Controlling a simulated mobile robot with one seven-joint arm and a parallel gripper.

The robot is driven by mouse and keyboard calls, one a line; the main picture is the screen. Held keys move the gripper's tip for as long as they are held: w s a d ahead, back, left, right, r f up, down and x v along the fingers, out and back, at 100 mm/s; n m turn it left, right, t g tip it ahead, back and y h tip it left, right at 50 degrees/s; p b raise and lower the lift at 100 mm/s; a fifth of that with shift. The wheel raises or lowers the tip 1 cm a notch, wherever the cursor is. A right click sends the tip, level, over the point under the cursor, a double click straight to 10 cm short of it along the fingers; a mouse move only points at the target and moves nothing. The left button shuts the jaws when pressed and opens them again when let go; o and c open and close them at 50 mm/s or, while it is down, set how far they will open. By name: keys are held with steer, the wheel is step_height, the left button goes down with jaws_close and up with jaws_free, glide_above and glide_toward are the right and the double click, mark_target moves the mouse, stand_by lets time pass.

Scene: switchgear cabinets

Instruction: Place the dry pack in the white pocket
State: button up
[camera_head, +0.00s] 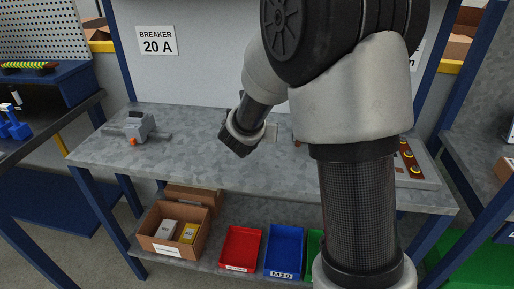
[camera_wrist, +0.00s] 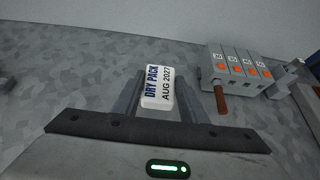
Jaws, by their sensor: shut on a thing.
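The dry pack (camera_wrist: 158,86) is a small white packet printed "DRY PACK AUG 2027". In the wrist view it sits between the two grey fingers of my gripper (camera_wrist: 158,100), which is shut on it. The mottled grey worktop shows behind the pack; I cannot tell the gap between them. In the head view my gripper (camera_head: 238,143) is over the middle of the grey worktop (camera_head: 200,150), and my arm hides much of the right side. I cannot make out the dry pack or a white pocket for certain in the head view.
A grey block with orange switches (camera_wrist: 235,70) stands right of the pack in the wrist view. A grey device (camera_head: 140,127) sits on the worktop's left. A control box (camera_head: 415,165) is at the right. Below are a cardboard box (camera_head: 180,228), a red bin (camera_head: 240,248) and a blue bin (camera_head: 284,250).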

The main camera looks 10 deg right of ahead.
mark_target(259, 152)
steer(key=shift+f+b, duration=0.65)
steer(key=shift+f, duration=1.9)
steer(key=shift+f, duration=0.15)
steer(key=shift+f+b, duration=0.1)
steer(key=shift+b, duration=0.2)
steer(key=o, duration=1.1)
steer(key=shift+c, duration=0.2)
